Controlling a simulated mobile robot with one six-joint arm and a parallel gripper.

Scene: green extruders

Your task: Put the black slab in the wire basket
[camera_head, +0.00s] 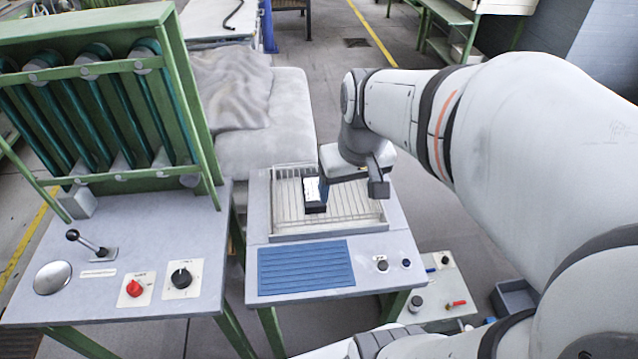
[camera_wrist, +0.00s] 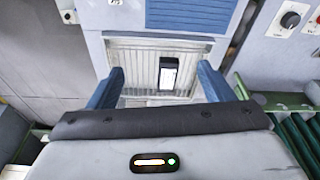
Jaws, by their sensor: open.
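The black slab (camera_wrist: 168,73) has a white face or label and shows within the outline of the wire basket (camera_wrist: 137,57). In the head view the slab (camera_head: 315,208) is over the basket's wire floor, left of centre, inside the basket's rim (camera_head: 330,230). Whether it rests flat on the wires is hard to tell. My gripper (camera_wrist: 161,72) is open. Its two blue fingers stand on either side of the slab in the wrist view, with gaps to it. In the head view my gripper (camera_head: 324,188) is over the basket beside the slab, and its far finger is hidden.
The basket sits on a grey table with a blue ribbed mat (camera_head: 306,267) and knobs in front. To the left is a green-framed machine (camera_head: 110,120) with a lever, red knob and black dial. A grey padded block (camera_head: 265,130) stands behind the table.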

